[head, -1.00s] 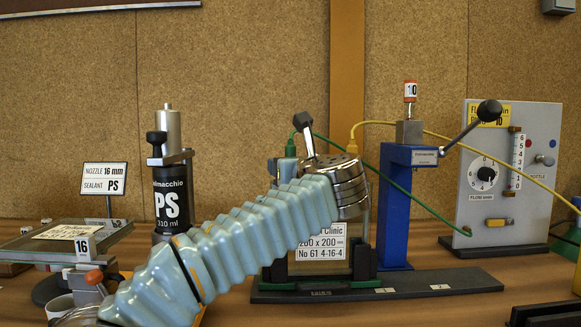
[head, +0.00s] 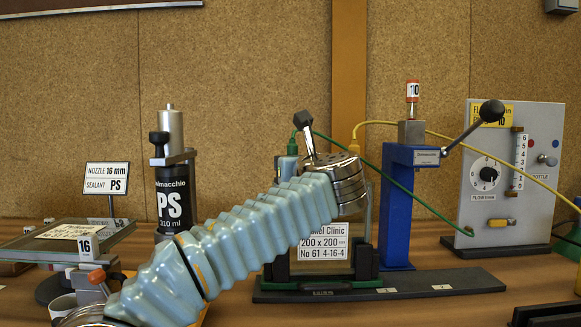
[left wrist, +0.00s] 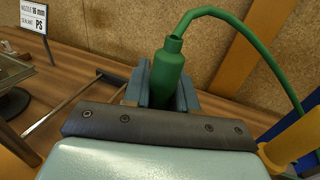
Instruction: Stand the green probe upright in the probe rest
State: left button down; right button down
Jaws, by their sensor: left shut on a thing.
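The green probe (left wrist: 168,72) is between the jaws of my left gripper (left wrist: 160,92) in the left wrist view, with its neck and green hose at the top. In the head view the green probe's top (head: 292,148) shows above my left gripper (head: 285,168), behind the glass unit's sign and my wrist. It looks about upright there. Its lower end is hidden, so I cannot tell whether it touches anything. I cannot make out the probe rest; my wrist covers much of that area. My right gripper is not in view.
The green hose runs right to the flow panel (head: 505,180). A yellow probe (left wrist: 298,145) with a yellow hose is close at the right. A blue lever stand (head: 398,205) and black base plate (head: 430,283) are at right. A sealant cartridge (head: 173,200) stands at left.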

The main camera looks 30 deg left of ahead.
pick_arm(q)
jog(key=r, duration=0.1)
jog(key=d+r+p, duration=0.1)
jog(key=r, duration=0.1)
jog(key=r+p, duration=0.1)
jog(key=r, duration=0.1)
jog(key=shift+s+d+r, duration=0.2)
jog(key=shift+d+r, duration=0.05)
jog(key=shift+d, duration=0.1)
jog(key=s+d+r, duration=0.4)
jog(key=d+r, duration=0.3)
jog(key=d, duration=0.4)
jog(key=shift+d+r, duration=0.15)
jog(key=shift+d, duration=0.2)
